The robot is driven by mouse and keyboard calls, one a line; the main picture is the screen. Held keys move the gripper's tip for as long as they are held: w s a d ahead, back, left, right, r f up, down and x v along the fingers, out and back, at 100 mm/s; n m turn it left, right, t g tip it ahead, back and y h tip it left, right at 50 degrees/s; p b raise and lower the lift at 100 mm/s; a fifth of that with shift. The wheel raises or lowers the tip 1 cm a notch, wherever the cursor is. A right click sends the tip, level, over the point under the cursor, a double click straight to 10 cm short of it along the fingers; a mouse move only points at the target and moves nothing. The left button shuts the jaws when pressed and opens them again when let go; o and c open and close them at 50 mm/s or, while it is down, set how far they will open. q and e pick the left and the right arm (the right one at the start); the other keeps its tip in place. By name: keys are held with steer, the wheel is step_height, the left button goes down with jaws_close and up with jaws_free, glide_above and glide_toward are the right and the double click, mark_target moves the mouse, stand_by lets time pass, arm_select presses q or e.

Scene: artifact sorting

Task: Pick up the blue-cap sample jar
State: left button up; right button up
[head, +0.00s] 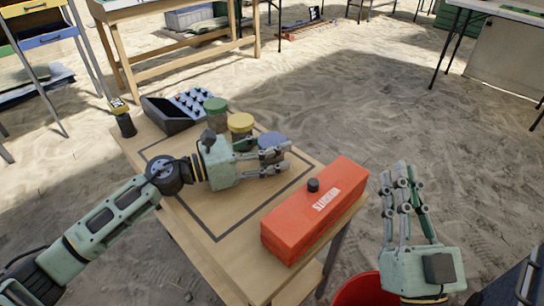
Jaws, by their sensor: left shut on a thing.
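The blue-cap sample jar (271,140) is on the wooden table, at the right end of a row of jars; mostly its blue lid shows. My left gripper (286,158) reaches in from the left and is shut on this jar, with its fingers in front of the jar's body. The fingers hide most of the body, so I cannot tell whether its base touches the table. My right gripper (402,172) is open and empty, off the table's right side, with its fingers pointing away from me.
A yellow-cap jar (240,122) and a green-cap jar (215,105) stand just left of the blue one. A red box (315,210) with a black knob occupies the table's right front. A red bucket (366,291) is below.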

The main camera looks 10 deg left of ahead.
arm_select(q)
steer(key=c, duration=0.5)
